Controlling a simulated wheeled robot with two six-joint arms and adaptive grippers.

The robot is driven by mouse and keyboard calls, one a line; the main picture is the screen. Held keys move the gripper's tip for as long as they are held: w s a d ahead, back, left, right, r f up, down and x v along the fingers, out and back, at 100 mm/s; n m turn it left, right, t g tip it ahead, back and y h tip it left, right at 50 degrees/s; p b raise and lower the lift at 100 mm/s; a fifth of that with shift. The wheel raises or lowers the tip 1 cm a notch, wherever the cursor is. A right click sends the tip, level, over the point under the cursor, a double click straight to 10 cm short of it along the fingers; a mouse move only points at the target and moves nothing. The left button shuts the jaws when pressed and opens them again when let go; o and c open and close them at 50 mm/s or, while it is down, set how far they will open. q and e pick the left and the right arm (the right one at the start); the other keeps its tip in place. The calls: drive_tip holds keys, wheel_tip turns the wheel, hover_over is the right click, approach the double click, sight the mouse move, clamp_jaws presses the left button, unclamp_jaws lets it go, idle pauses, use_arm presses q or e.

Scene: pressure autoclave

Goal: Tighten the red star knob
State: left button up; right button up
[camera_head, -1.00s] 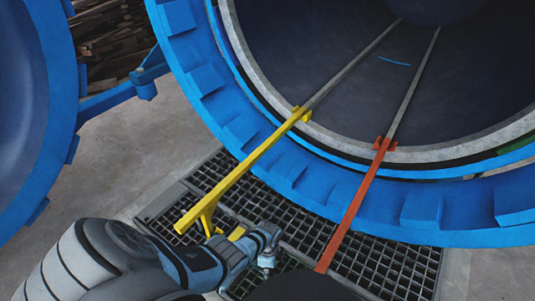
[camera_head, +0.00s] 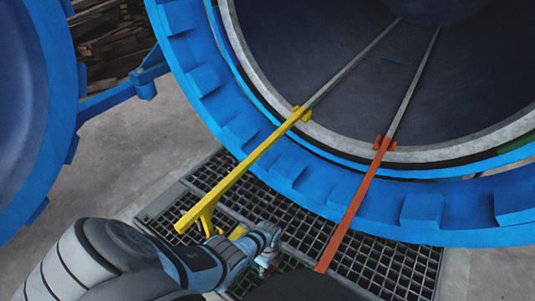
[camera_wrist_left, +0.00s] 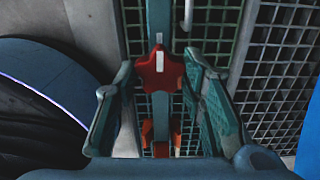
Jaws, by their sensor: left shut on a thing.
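The red star knob (camera_wrist_left: 158,74) shows in the left wrist view, with a small white mark on its upper edge. It lies between the two fingers of my left gripper (camera_wrist_left: 158,65), which is shut on it. Below it in that view are red bracket-like parts (camera_wrist_left: 148,135) with a pale strip between them. In the head view my left gripper (camera_head: 268,258) is low, between the yellow rail and the orange-red rail. The knob is mostly hidden there. My right gripper is in neither view.
A yellow rail (camera_head: 243,174) and an orange-red rail (camera_head: 352,208) run out of the big blue vessel ring (camera_head: 285,170). A floor grating (camera_head: 378,262) lies beneath them. The open blue door (camera_head: 30,110) stands at the left. Bare concrete (camera_head: 120,165) lies between door and ring.

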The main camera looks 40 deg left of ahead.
use_arm(q)
drive_tip(key=shift+s, duration=0.1)
drive_tip(key=o, duration=1.1)
drive_tip(key=shift+o, duration=0.2)
drive_tip(key=shift+r, duration=0.45)
wheel_tip(320, 180, up, 11)
